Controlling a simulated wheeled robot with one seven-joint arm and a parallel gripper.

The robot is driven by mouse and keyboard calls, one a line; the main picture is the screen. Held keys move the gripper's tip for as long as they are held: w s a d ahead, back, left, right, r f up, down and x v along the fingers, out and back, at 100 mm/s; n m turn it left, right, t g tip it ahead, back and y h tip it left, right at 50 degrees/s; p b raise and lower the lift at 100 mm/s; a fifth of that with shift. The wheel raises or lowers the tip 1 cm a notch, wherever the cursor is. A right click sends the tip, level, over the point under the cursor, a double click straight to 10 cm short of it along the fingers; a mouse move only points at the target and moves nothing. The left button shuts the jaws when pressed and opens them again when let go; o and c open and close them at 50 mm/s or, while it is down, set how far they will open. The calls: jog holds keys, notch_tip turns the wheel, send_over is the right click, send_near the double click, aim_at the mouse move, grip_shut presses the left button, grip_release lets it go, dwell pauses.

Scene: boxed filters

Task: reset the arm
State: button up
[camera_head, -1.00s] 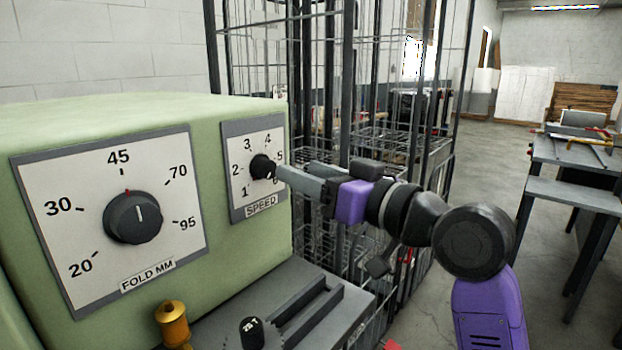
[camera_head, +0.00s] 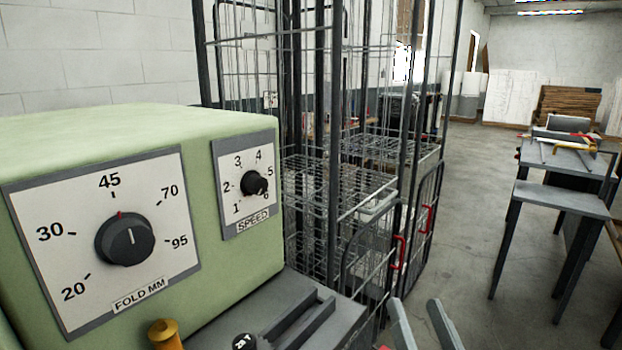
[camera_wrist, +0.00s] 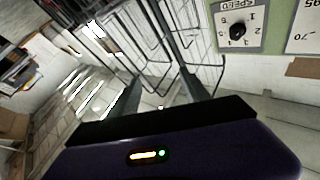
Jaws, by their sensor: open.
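My gripper (camera_head: 421,322) shows at the bottom edge of the head view, its two grey fingers apart with nothing between them. In the wrist view my gripper (camera_wrist: 160,95) also has its fingers spread and empty. The green machine (camera_head: 110,118) stands at the left, apart from my gripper. Its speed knob (camera_head: 255,183) has a scale from 1 to 6, and its fold knob (camera_head: 125,239) has its pointer near 45. The speed knob also shows upside down in the wrist view (camera_wrist: 238,31). The rest of my arm is out of the head view.
A wire cage trolley (camera_head: 340,190) with red handles stands right behind the machine. A grey table (camera_head: 570,160) with tools stands at the right. The floor between them (camera_head: 465,220) is clear.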

jog(key=s+d+f+h, duration=0.1)
jog(key=s+f, duration=0.2)
jog(key=s, duration=0.4)
jog(key=s+d+f+g+h+p, duration=0.1)
jog(key=s+d+f, duration=0.1)
jog(key=s+f, duration=0.2)
jog(key=s, duration=0.3)
jog(key=shift+d+f+h, duration=0.2)
jog(key=shift+f+h, duration=0.05)
jog(key=shift+h, duration=0.05)
jog(key=s+f+g+p, duration=0.1)
jog(key=s+f+g, duration=0.1)
jog(key=s, duration=0.5)
jog(key=s+f+n+g+p, duration=0.1)
jog(key=s+f+g, duration=0.1)
jog(key=s, duration=0.4)
jog(key=s+d+f+g+p, duration=0.1)
jog(key=s+f, duration=0.1)
jog(key=s, duration=0.5)
jog(key=shift+s+d+f+n+g, duration=0.1)
jog(key=shift+s+n+g, duration=0.2)
jog(key=shift+n+g, duration=0.1)
jog(key=shift+c, duration=0.2)
